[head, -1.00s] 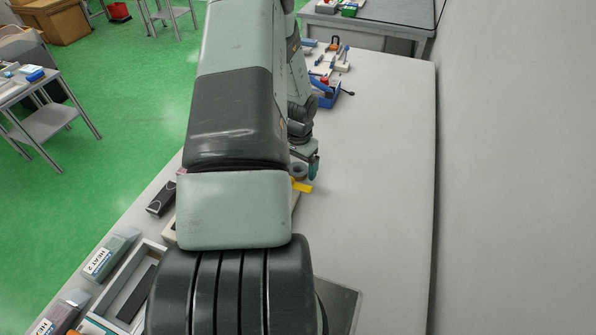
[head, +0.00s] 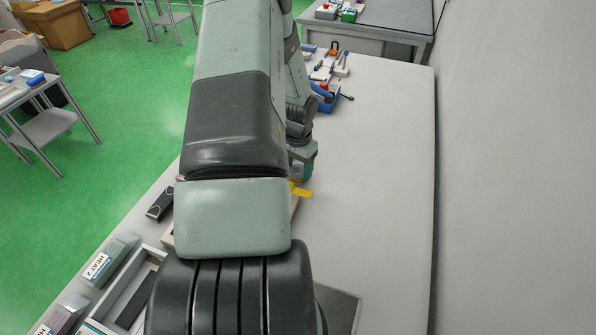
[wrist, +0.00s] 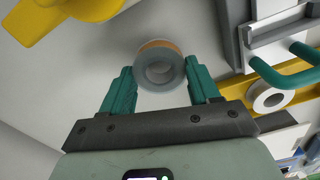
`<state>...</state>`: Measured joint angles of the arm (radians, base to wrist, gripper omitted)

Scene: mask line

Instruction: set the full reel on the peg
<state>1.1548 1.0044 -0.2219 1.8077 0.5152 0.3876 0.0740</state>
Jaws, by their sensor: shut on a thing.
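A thick ring-shaped reel (wrist: 160,65), grey with an orange band, is between the teal fingers of my gripper (wrist: 161,78) in the wrist view. The gripper is shut on it. In the head view my gripper (head: 302,168) is low by a yellow part (head: 300,190), mostly behind my arm. A white ring (wrist: 268,98) is on a yellow strip at the right. I cannot make out the peg.
A grey bracket (wrist: 275,35) and teal handles (wrist: 285,72) are at the right of the wrist view. A blue fixture (head: 326,100) stands farther along the bench. The bench's right side (head: 385,190) is clear, beside a wall. A black tool (head: 160,203) lies at the left edge.

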